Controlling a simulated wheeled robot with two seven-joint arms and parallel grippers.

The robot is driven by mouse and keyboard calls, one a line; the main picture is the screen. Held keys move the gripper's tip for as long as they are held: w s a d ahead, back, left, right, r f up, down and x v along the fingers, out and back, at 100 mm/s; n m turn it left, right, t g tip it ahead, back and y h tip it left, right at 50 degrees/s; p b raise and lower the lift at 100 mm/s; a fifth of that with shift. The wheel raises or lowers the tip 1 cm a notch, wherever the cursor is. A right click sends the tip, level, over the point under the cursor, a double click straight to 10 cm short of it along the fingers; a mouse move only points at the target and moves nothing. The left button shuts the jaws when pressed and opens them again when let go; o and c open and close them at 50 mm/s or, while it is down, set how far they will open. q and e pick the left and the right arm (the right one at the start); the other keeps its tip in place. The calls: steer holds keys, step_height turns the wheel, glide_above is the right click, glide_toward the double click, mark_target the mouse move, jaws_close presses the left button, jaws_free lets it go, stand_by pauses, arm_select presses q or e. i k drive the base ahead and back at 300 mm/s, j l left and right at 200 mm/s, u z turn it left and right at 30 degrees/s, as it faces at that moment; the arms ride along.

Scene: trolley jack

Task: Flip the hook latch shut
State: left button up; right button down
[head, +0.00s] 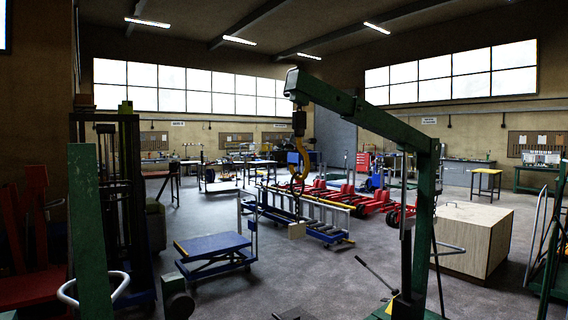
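Neither of my grippers shows in the head view.
The crane's green upright (424,225) stands right of centre, with a dark lever (376,275) at its foot. A wooden crate (472,238) is to its right. A blue lift table (213,247) stands at left. Red jacks (378,200) stand behind the hook. Grey floor shows between them.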

mark_target(291, 138)
steer(key=i+j+z, duration=0.15)
steer(key=j, duration=0.2)
steer(key=i+j+z, duration=0.15)
steer(key=j, duration=0.25)
steer(key=i+j, duration=0.65)
steer(key=j+z, duration=0.1)
steer(key=z, duration=1.15)
